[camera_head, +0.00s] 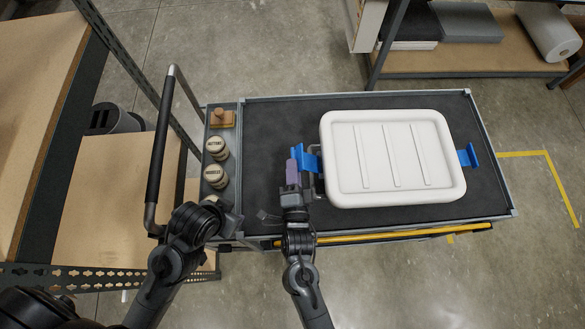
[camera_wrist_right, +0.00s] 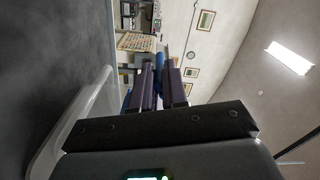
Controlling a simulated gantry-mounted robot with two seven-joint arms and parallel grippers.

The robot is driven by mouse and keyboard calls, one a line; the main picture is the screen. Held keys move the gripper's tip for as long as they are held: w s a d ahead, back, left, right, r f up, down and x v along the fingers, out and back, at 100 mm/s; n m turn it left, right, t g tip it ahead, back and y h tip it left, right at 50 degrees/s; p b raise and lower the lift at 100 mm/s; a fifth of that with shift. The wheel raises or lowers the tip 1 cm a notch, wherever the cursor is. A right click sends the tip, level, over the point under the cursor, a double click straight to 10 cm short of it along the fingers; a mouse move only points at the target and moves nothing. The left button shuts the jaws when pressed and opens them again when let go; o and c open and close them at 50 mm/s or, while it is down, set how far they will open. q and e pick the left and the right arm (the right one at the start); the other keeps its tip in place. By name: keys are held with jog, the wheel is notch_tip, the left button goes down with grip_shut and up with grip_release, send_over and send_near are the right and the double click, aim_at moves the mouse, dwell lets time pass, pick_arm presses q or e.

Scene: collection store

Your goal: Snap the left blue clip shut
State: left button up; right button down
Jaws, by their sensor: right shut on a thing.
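A white lidded box (camera_head: 395,160) lies on the cart's dark top. The left blue clip (camera_head: 312,160) sticks out from the box's left side. My right gripper (camera_head: 293,168) is at this clip, its purple fingers shut on it. In the right wrist view, a bit of the blue clip (camera_wrist_right: 159,59) shows between the purple fingers (camera_wrist_right: 160,82). Most of the clip's gripped part is hidden by the fingers. My left gripper (camera_head: 229,215) is apart from the box, near the cart's left tray; whether its jaws are open does not show.
A second blue clip (camera_head: 467,156) sticks out at the box's right side. The cart's black handle (camera_head: 160,150) rises at left. The dark top left of the box is mostly clear.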

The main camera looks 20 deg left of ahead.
jog(key=shift+w+d, duration=0.1)
jog(key=shift+d, duration=0.1)
jog(key=c, duration=1.1)
grip_release()
jog(key=shift+d, duration=0.1)
jog(key=shift+c, duration=0.2)
jog(key=v, duration=1)
jog(key=shift+s, duration=0.4)
jog(key=shift+c, duration=0.4)
